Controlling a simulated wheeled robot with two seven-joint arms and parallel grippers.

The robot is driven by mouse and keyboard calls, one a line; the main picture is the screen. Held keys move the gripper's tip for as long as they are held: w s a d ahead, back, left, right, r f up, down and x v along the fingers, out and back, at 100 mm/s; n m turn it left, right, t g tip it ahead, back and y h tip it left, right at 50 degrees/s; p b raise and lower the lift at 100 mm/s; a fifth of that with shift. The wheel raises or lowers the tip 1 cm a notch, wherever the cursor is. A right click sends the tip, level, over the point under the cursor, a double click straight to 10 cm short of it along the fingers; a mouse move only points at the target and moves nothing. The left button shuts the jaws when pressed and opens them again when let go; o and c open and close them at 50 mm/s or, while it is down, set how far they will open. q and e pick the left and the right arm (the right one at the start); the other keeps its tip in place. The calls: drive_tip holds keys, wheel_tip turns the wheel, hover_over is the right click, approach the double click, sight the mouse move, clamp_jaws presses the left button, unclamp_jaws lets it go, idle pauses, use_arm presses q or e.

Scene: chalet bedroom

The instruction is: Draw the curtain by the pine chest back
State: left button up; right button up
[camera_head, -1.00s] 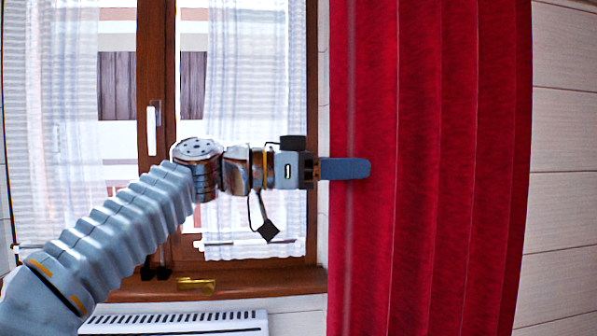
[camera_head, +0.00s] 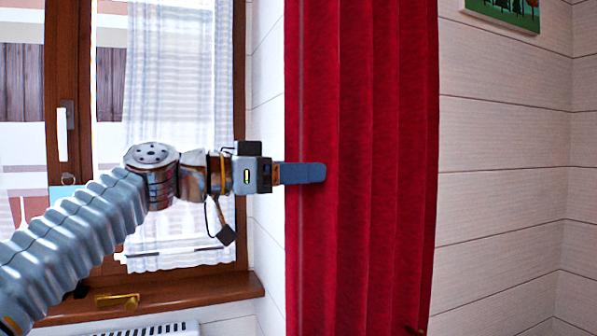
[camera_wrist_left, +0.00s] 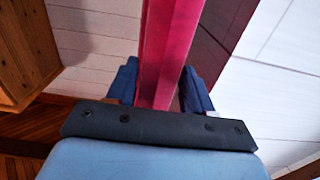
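The red curtain (camera_head: 372,120) hangs in upright folds to the right of the window in the head view. My left gripper (camera_head: 306,173) is at its left edge, about halfway up the picture. In the left wrist view, the two blue fingers of my left gripper (camera_wrist_left: 162,88) stand on either side of a red fold of the curtain (camera_wrist_left: 168,45), closed on it. A wooden box-like piece (camera_wrist_left: 22,50), perhaps the pine chest, shows at the upper left there. My right gripper is not in view.
The window (camera_head: 240,110) with a brown frame and a sheer white curtain (camera_head: 180,90) is at left. A wooden sill (camera_head: 200,292) and a white radiator (camera_head: 165,328) are below. Bare panelled wall (camera_head: 500,170) lies to the right, with a picture (camera_head: 510,12) high up.

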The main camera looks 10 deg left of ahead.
use_arm(q)
drive_tip(key=b+v, duration=0.2)
drive_tip(key=v, duration=1.2)
drive_tip(key=shift+b, duration=0.4)
drive_tip(key=shift+w, duration=0.15)
